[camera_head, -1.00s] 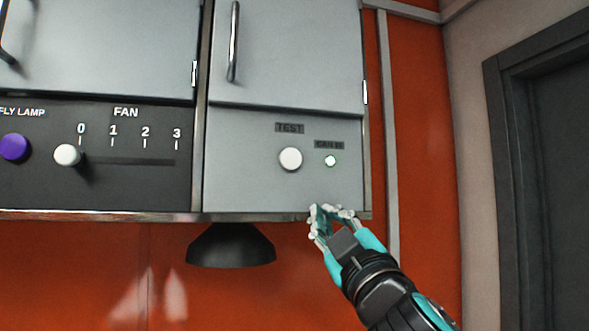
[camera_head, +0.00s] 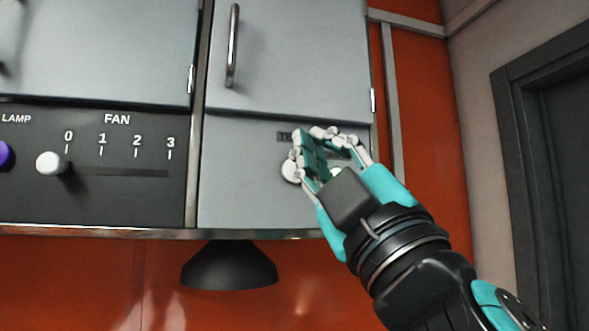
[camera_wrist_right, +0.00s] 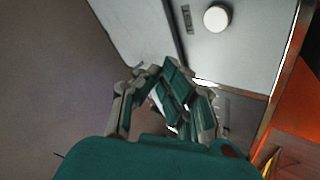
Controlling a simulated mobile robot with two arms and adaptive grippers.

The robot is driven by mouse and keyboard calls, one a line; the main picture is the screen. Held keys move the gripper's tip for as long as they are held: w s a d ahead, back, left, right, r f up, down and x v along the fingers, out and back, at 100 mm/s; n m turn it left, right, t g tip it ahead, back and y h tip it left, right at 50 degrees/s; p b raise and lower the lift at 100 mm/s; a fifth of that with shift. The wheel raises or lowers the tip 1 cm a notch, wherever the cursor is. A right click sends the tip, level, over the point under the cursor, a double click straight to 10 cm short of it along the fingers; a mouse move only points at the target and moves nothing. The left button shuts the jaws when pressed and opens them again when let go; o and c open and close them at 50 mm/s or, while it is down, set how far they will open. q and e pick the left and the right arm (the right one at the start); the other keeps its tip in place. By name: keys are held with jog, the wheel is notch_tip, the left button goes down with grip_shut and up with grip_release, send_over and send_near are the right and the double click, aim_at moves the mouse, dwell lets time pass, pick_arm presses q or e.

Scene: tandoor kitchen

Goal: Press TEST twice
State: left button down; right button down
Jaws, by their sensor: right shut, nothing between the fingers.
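The TEST button is a round white knob on the grey panel; its left part (camera_head: 289,171) shows in the head view, the rest hidden behind my right fingers. In the right wrist view the whole button (camera_wrist_right: 217,18) shows, apart from the fingers. The TEST label (camera_head: 284,137) is partly covered. My right gripper (camera_head: 318,140) is shut and empty, in front of the panel, up and to the right of the button in the head view. I cannot tell from the head view how far it stands from the panel. My left gripper is not in view.
A dark hood lamp (camera_head: 229,268) hangs below. A cupboard door with a handle (camera_head: 233,47) is above.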

aim_at(294, 171)
jog(key=w+a+p, duration=0.1)
jog(key=w+a, duration=0.1)
jog(key=w, duration=0.6)
jog(key=shift+a+p, duration=0.35)
jog(key=shift+p, duration=0.05)
dwell(0.9)
jog(key=shift+w, duration=0.2)
jog(key=shift+w+a, duration=0.1)
jog(key=shift+w, duration=0.15)
